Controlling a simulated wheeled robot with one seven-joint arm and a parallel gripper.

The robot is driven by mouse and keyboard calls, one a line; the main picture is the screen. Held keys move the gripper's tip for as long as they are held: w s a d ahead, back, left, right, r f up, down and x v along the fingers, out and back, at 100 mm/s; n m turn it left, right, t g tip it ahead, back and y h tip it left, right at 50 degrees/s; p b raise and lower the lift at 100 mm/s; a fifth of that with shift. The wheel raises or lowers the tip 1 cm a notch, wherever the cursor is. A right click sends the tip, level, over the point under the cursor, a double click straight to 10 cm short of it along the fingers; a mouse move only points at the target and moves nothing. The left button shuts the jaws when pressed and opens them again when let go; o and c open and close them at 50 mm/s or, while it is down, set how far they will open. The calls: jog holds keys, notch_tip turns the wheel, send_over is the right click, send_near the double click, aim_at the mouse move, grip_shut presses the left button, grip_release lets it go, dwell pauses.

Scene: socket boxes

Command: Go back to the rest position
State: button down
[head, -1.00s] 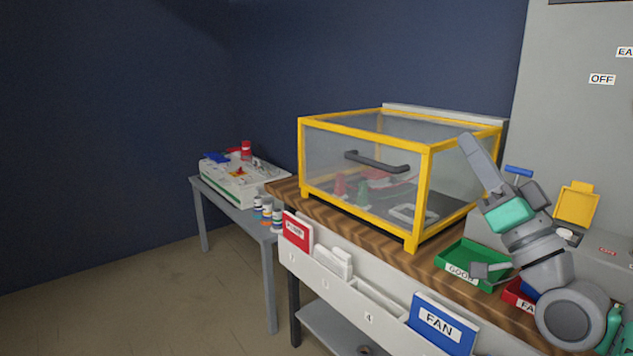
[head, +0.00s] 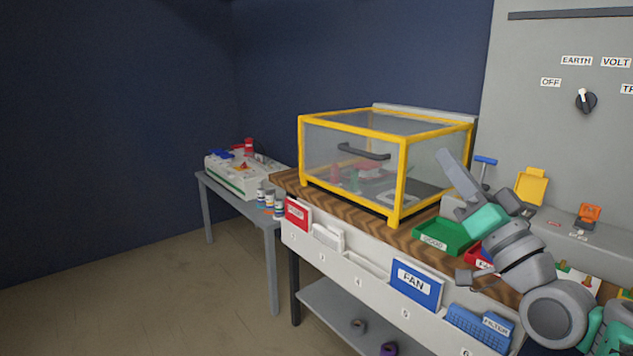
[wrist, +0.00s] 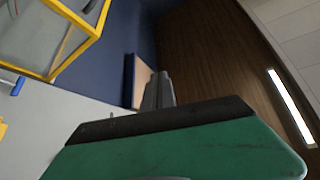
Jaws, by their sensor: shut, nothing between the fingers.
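My gripper (head: 458,178) is raised at the right of the head view, in front of the bench, with its grey fingers pointing up and left. The fingers are together and hold nothing. In the wrist view the shut fingers (wrist: 158,92) point toward a dark blue wall and a brown wood-like surface, with no object at their tips. In the head view, my arm covers part of the bench's right end and the red tray there.
A yellow-framed clear box (head: 403,180) with a grey handle stands shut on the wooden bench. A green tray (head: 440,238) sits at its right. Folders, including a blue FAN one (head: 415,285), fill the front rack. A side table (head: 240,207) stands left. The left floor is clear.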

jog(key=w+a+f+n+g+h+p, duration=0.1)
jog(key=w+a+f+g+h+p, duration=0.4)
jog(key=a+g+p, duration=0.7)
jog(key=s+d+f+g+h+p, duration=0.2)
jog(key=s+f+g+p, duration=0.1)
jog(key=s+p, duration=0.5)
jog(key=s+d+f+g+h+p, duration=0.2)
jog(key=s+d+f+g+p, duration=0.1)
jog(key=s+p, duration=0.6)
jog(key=s+f+g, duration=0.1)
jog(key=s, duration=0.2)
jog(key=shift+d, duration=0.3)
